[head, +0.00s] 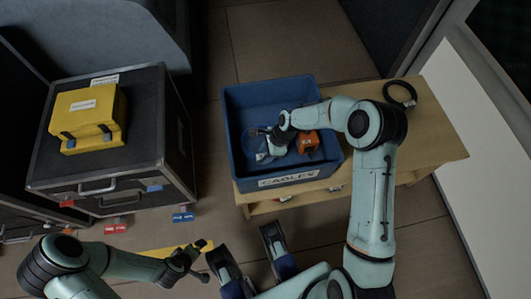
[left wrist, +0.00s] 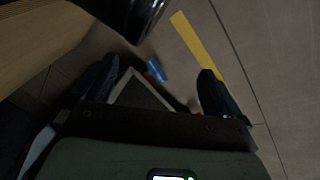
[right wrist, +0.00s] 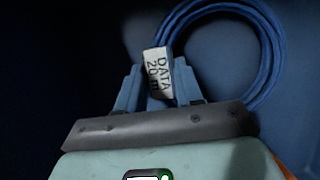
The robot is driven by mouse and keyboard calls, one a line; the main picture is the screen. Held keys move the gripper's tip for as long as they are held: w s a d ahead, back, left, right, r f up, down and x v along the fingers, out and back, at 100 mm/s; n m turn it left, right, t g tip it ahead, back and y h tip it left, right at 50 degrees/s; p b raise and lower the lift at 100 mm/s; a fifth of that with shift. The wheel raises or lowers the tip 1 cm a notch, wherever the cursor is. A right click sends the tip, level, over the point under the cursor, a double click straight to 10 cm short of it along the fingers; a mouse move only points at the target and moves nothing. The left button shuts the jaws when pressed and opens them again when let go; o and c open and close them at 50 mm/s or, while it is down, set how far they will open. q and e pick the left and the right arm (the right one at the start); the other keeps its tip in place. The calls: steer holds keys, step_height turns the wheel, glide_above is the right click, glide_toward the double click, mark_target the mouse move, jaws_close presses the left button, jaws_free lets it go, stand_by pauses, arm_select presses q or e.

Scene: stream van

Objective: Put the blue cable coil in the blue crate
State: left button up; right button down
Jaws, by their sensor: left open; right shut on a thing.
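The blue crate (head: 233,130) stands on a wooden bench, with a "CABLES" label on its front. My right gripper (head: 268,148) is down inside the crate at its left part. In the right wrist view the blue cable coil (right wrist: 270,58) has a white tag reading "DATA 20 m". My right gripper (right wrist: 157,85) is shut on the coil at the tag, with the loop extending beyond the fingers. The coil is hard to make out in the head view. My left gripper (head: 203,258) is open and empty, low above the floor, away from the crate.
An orange item (head: 308,142) lies in the crate, right of my right gripper. A black coil (head: 401,93) lies on the wooden bench (head: 440,135). A yellow case (head: 88,115) sits on a black flight case (head: 160,130) at left. Floor lies between.

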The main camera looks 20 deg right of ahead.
steer(key=shift+f, duration=0.15)
steer(key=c, duration=0.7)
jaws_free()
steer(key=shift+c, duration=0.2)
arm_select(q)
steer(key=shift+s+f, duration=0.1)
arm_select(e)
steer(key=shift+r, duration=0.4)
steer(key=p+v, duration=0.1)
steer(key=v, duration=0.2)
steer(key=shift+d+r, duration=0.1)
arm_select(q)
steer(key=shift+g+h, duration=0.4)
steer(key=s+d+r+p, duration=0.1)
steer(key=r, duration=0.1)
steer(key=s+d+r+p, duration=0.1)
steer(key=r, duration=0.1)
steer(key=shift+s+d, duration=0.15)
steer(key=shift+s, duration=0.25)
arm_select(e)
steer(key=v, duration=0.8)
steer(key=shift+s+d+r, duration=0.1)
steer(key=shift+d, duration=0.05)
